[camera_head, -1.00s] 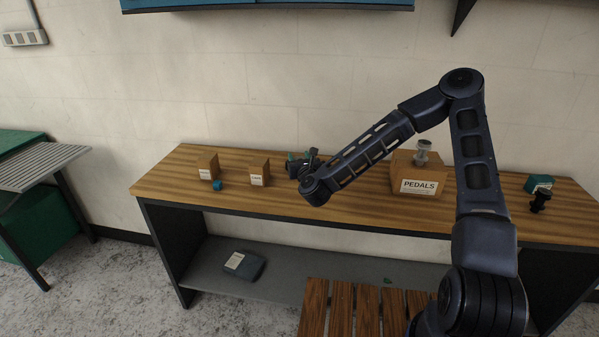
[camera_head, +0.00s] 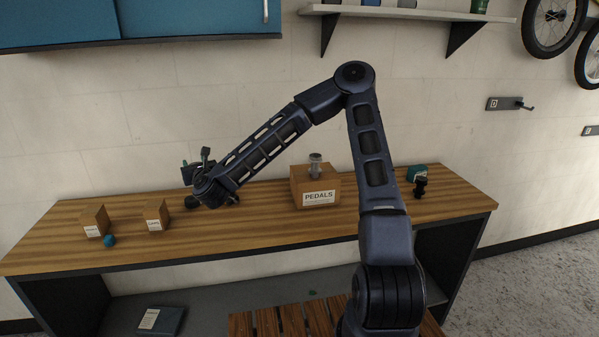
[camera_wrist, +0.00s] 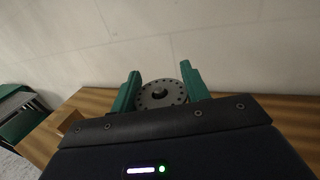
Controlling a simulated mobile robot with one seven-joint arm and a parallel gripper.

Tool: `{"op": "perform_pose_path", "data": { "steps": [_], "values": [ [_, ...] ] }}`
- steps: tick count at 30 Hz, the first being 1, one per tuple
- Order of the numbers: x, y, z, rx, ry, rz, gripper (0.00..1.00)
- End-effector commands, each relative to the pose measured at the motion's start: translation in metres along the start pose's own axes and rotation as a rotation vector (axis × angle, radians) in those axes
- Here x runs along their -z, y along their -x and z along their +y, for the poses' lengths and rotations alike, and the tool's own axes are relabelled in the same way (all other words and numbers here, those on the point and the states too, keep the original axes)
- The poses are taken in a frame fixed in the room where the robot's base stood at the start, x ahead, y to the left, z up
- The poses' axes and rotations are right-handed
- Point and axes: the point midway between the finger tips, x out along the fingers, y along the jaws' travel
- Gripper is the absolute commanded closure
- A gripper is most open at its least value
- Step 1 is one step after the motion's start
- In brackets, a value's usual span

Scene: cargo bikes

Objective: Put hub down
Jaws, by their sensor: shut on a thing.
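The hub (camera_wrist: 162,94) shows in the wrist view as a grey round flange with a ring of small holes and a dark centre. It sits between the two green fingers of my gripper (camera_wrist: 160,76), which are shut on it. The rest of the hub is hidden behind the gripper body. In the head view my gripper (camera_head: 194,171) is over the left-middle part of the wooden bench (camera_head: 255,223), mostly hidden by my own wrist. I cannot tell the gap between hub and bench top.
Two small cartons (camera_head: 94,221) (camera_head: 156,214) and a teal piece (camera_head: 109,241) are to the left. The PEDALS box (camera_head: 316,187) with a grey cylinder (camera_head: 315,166) on it stands to the right. A dark part (camera_head: 420,187) and teal box (camera_head: 416,173) are farther right. The bench front is clear.

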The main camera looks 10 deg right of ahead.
Motion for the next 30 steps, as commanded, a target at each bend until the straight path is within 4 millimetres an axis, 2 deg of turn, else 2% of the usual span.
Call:
{"op": "perform_pose_path", "data": {
  "steps": [5, 7, 11, 14, 20, 26, 30],
  "values": [
    [0.036, -0.031, -0.042, 0.163, 0.006, -0.003, 0.81],
    [0.047, -0.044, -0.066, 0.246, 0.006, -0.004, 0.81],
    [0.06, -0.063, -0.117, 0.413, 0.005, -0.007, 0.81],
    [0.061, -0.074, -0.16, 0.55, 0.004, -0.009, 0.81],
    [0.043, -0.084, -0.246, 0.821, 0.001, -0.01, 0.81],
    [0.004, -0.077, -0.324, 1.078, -0.001, -0.009, 0.81],
    [-0.031, -0.065, -0.373, 1.245, -0.004, -0.009, 0.81]
  ]
}}
